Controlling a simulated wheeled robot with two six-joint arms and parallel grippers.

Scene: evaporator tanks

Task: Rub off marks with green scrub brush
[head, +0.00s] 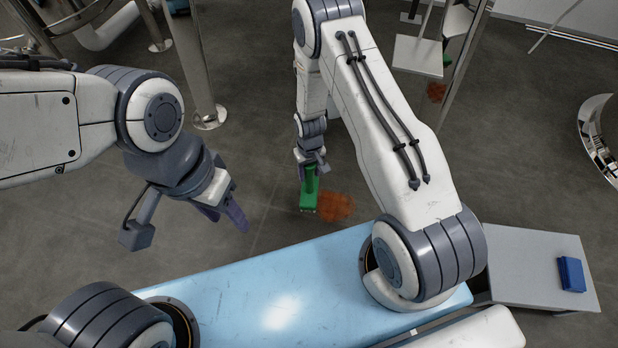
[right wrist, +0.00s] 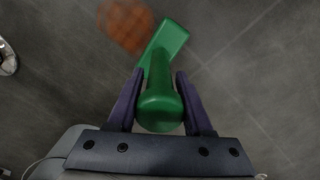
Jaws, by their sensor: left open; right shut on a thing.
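The green scrub brush (head: 309,189) is held by my right gripper (head: 312,164) in the head view, its head pointing down toward the grey floor. In the right wrist view the brush (right wrist: 161,103) sits between both fingers of the right gripper (right wrist: 159,92). A reddish-brown mark (head: 335,207) is on the floor just right of the brush; it also shows in the right wrist view (right wrist: 124,24), left of the brush head. I cannot tell whether the bristles touch the floor. A second reddish mark (head: 436,92) is farther back. My left gripper (head: 224,215) is open and empty.
A grey table (head: 530,262) with a blue object (head: 571,274) on it stands at the right. Metal posts (head: 192,60) rise at the back left. A light panel (head: 417,55) is near the far mark. The floor around the near mark is clear.

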